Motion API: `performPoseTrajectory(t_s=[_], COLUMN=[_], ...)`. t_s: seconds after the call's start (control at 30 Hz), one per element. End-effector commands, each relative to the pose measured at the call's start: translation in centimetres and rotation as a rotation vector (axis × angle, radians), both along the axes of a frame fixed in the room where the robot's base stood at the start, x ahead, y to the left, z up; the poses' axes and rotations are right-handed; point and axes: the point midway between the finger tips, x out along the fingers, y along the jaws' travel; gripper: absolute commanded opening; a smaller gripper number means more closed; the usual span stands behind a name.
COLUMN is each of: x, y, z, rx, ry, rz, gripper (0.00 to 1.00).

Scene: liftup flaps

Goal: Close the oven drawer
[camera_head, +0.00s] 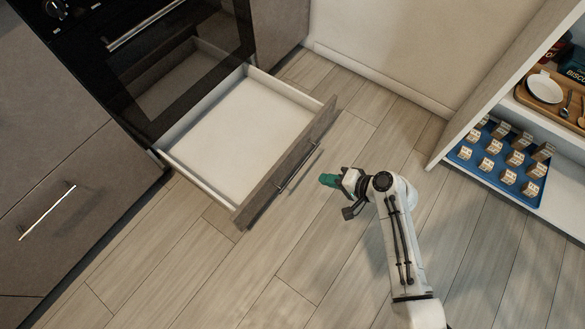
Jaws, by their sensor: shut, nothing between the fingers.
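The oven drawer (239,127) is pulled out below the black oven (166,50). Its white inside looks empty. Its brown front panel (288,163) carries a thin metal bar handle (300,167). My gripper (328,180), with green fingertips, is to the right of the handle in the picture. It is shut and empty, and a gap of floor shows between it and the drawer front.
Brown cabinets with a bar handle (47,212) stand left of the oven. At right, an open white shelf unit (446,150) holds a blue tray of small boxes (464,153) and a wooden tray (524,98). The wooden floor (190,262) before the drawer is clear.

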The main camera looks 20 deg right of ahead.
Motion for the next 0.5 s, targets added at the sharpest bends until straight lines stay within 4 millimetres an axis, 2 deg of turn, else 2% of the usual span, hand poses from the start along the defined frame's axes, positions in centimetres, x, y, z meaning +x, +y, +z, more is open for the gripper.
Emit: performPoseTrajectory(t_s=[0.03,0.1,0.33,0.5], x=[0.6,1.3,2.3,3.5], y=[-0.3,-0.6,-0.9,0.0], z=[-2.3,-3.2,-4.3,-5.3], rx=[0.026,0.057,0.102,0.103], ry=[-0.006,-0.013,-0.021,-0.022], rz=[-0.029,-0.063,-0.107,-0.106], gripper=[0.0,0.0,0.0,0.0])
